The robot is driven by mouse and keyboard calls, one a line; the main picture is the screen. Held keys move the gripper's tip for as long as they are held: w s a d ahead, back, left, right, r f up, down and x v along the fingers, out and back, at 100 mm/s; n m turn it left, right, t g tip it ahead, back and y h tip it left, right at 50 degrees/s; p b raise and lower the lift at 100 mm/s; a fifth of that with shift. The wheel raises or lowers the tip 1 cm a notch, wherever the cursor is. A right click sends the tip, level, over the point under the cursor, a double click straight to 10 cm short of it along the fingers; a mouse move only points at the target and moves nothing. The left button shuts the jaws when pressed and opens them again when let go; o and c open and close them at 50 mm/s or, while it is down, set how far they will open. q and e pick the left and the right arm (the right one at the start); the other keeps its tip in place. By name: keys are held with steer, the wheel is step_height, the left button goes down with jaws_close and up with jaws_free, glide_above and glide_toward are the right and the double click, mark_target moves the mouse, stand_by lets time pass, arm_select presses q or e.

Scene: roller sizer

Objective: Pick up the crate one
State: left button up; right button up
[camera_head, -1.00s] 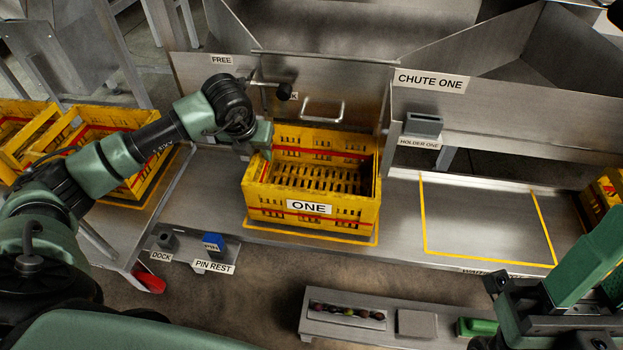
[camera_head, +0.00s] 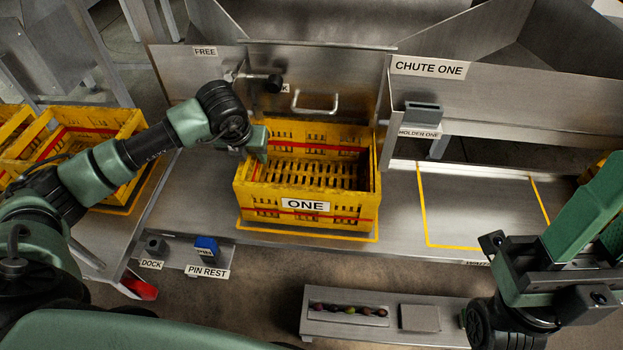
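The yellow crate one (camera_head: 306,219), labelled ONE, stands upright on the steel bench inside a yellow outline. Its slatted floor is bare. My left gripper (camera_head: 262,150) is at the crate's left wall near the back corner, pointing down over the rim. Its fingers are largely hidden by the gripper body and the wall, so I cannot tell whether it grips the rim. My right gripper (camera_head: 493,262) is at the lower right, well away from the crate, in front of the bench. Its fingers are not clear enough to tell open from shut.
Other yellow crates (camera_head: 130,124) stand at the left. A metal panel with a handle (camera_head: 315,105) is behind crate one. Chute one (camera_head: 430,68) and holder one (camera_head: 422,115) are right of it. An empty yellow-outlined area (camera_head: 480,215) lies on the bench's right. A blue pin (camera_head: 206,247) sits in front.

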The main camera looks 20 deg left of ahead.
arm_select(q)
jaws_close()
stand_by(1.5)
